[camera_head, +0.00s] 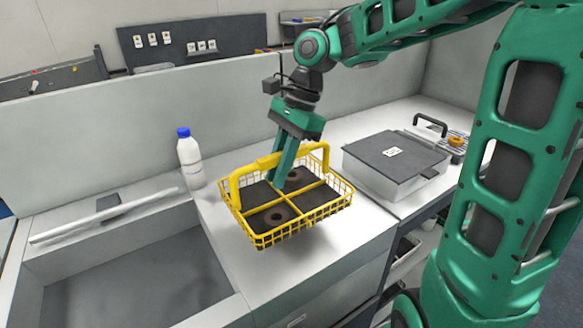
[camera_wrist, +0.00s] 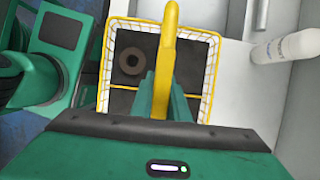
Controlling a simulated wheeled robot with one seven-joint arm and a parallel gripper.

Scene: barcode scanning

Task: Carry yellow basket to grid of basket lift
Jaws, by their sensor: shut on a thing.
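The yellow basket (camera_head: 298,236) is a wire basket with a raised handle and dividers, above the white counter in the head view. Dark ring-shaped items lie in its compartments, one of them at the front. My gripper (camera_head: 281,170) reaches down from above and is shut on the basket's handle. In the wrist view the yellow basket (camera_wrist: 208,85) hangs below my gripper (camera_wrist: 163,88), with the handle between the fingers and one dark ring in the upper left compartment. Whether the basket touches the counter is hard to tell. I cannot identify the basket lift's grid with certainty.
A white bottle with a blue cap (camera_head: 189,158) stands left of the basket. A sunken basin (camera_head: 130,275) lies to the left. A lidded grey box (camera_head: 395,165) stands to the right, with a metal rack (camera_head: 462,146) and a black handle behind it.

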